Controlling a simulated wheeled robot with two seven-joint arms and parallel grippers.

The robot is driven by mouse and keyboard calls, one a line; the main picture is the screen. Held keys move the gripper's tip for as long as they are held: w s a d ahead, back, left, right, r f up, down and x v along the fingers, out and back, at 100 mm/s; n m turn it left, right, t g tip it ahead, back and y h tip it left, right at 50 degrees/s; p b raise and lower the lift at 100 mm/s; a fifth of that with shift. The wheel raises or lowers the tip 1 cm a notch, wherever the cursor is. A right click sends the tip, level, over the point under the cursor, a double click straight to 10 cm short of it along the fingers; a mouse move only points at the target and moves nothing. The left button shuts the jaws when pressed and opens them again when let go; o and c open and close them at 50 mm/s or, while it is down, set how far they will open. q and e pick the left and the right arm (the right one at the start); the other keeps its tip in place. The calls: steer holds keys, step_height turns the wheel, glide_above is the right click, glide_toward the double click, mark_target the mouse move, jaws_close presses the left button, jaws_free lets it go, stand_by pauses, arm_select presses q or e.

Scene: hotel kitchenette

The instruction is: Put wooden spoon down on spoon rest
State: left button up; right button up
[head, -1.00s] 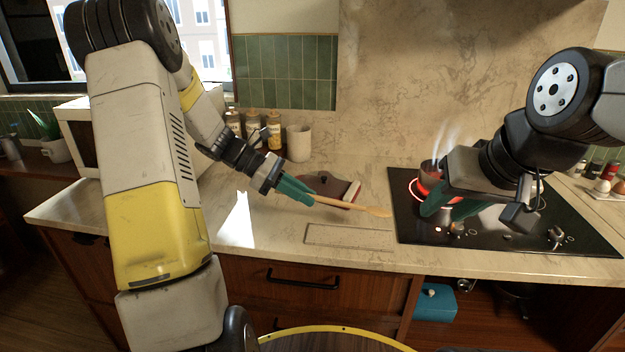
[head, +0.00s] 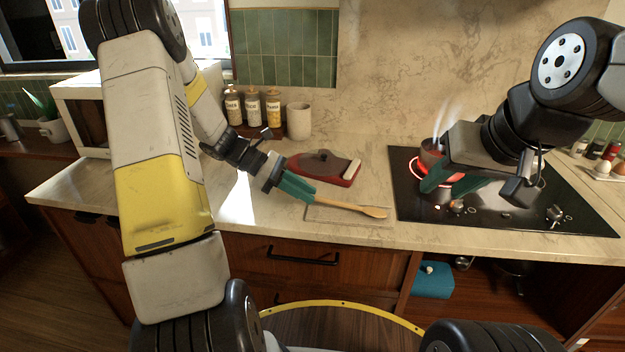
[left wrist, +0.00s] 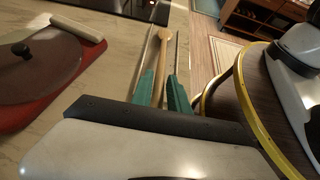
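The wooden spoon (head: 352,207) is held low, handle towards my left gripper and bowl end pointing right. It also shows in the left wrist view (left wrist: 163,62), its handle between the teal fingers. My left gripper (head: 312,195) is shut on the handle. The spoon rest (head: 325,215) is a pale, shallow rectangle on the counter, left of the cooktop. The spoon lies over it, bowl end near its right end; whether it touches the rest I cannot tell. My right gripper (head: 453,188) is open over the cooktop, beside the pot, with nothing seen between its fingers.
A red pan with a dark lid (head: 325,167) stands just behind the spoon; it is at the left in the wrist view. A steaming pot (head: 432,153) sits on a glowing burner of the black cooktop (head: 540,212). Jars and a white cup (head: 299,121) stand further back.

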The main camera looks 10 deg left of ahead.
arm_select(q)
steer(key=shift+o, duration=1.4)
steer(key=shift+a, duration=0.1)
steer(key=v, duration=0.7)
steer(key=shift+a+r, duration=0.2)
steer(key=shift+a, duration=0.05)
